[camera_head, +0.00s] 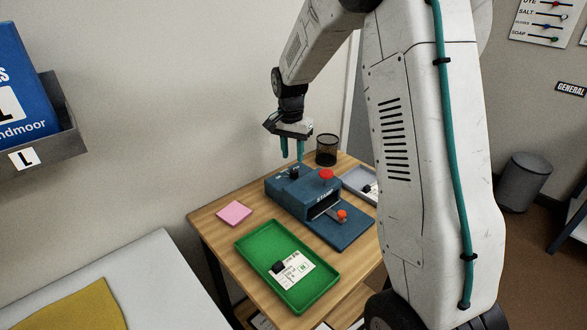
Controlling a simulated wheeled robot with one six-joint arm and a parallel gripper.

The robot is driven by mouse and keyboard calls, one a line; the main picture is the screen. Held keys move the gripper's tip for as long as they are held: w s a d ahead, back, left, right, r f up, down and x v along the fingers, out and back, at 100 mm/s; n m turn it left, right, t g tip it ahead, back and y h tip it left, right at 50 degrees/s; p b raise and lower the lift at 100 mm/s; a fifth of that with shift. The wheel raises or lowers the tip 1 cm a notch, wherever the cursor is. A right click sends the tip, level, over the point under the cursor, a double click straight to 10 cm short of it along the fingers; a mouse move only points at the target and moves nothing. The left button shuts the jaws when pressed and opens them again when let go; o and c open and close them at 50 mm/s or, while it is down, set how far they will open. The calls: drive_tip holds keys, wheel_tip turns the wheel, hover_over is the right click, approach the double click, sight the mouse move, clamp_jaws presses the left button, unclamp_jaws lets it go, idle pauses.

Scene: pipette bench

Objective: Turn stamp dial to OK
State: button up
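The blue stamp machine (316,197) stands on the wooden table, with a red button on its top right and a red-orange knob low at its front. A small black dial (294,173) sits on its top at the left; the marks around it are too small to read. My gripper (292,157) hangs above and just behind the dial in the picture, with its two teal fingers pointing down. The fingers are apart with nothing visible between them. I cannot tell whether the fingertips touch the dial.
A green tray (251,246) with a white card and a black piece lies at the front. A pink pad (234,213) lies left of the machine. A black mesh cup (327,149) and a grey tray (352,183) are behind and right. My arm hides the table's right side.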

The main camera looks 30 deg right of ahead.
sight(293, 171)
wheel_tip(293, 171, down, 6)
drive_tip(key=shift+s+f, duration=0.1)
drive_tip(key=shift+s, duration=0.05)
drive_tip(key=c, duration=0.7)
